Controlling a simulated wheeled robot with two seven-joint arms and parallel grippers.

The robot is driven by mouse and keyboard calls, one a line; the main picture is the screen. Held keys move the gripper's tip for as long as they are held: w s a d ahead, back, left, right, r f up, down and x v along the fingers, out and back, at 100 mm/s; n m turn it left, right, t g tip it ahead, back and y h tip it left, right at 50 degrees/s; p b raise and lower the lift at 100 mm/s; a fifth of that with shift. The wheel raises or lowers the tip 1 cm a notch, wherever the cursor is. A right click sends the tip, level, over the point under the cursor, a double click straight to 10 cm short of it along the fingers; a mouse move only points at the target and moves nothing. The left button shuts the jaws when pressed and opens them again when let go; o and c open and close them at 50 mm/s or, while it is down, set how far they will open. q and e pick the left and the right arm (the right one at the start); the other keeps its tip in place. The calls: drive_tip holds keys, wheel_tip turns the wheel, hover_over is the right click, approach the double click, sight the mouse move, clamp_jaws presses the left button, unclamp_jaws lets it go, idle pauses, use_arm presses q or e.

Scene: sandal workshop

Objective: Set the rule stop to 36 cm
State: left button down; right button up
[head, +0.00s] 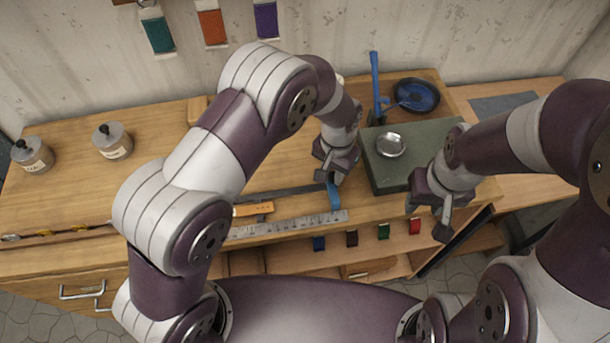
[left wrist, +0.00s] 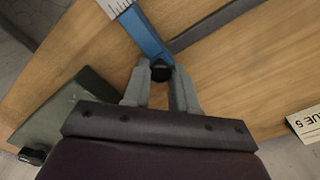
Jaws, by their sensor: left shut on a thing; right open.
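The steel rule (head: 290,223) lies along the front of the bench, and its end shows in the left wrist view (left wrist: 117,5). The blue stop (head: 334,196) stands across the rule near its right end. It also shows in the left wrist view (left wrist: 146,34), with a dark round knob (left wrist: 161,71) at its near end. My left gripper (head: 328,179) is shut on this knob, one finger on each side. The scale marks are too small to read. My right gripper (head: 427,221) is open and empty, near the front edge right of the rule.
A dark green block (head: 381,174) with a metal dish (head: 390,145) stands right of the left gripper. An orange piece (head: 254,209) lies by the rule. Two jars (head: 112,140) stand far left.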

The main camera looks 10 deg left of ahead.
use_arm(q)
drive_tip(key=shift+w+d, duration=0.2)
drive_tip(key=shift+d, duration=0.25)
drive_tip(key=shift+r, duration=0.15)
drive_tip(key=c, duration=0.9)
unclamp_jaws()
drive_tip(key=shift+d, duration=0.2)
wheel_tip(320, 180, up, 12)
drive_tip(key=b, duration=0.1)
drive_tip(key=shift+r, duration=0.25)
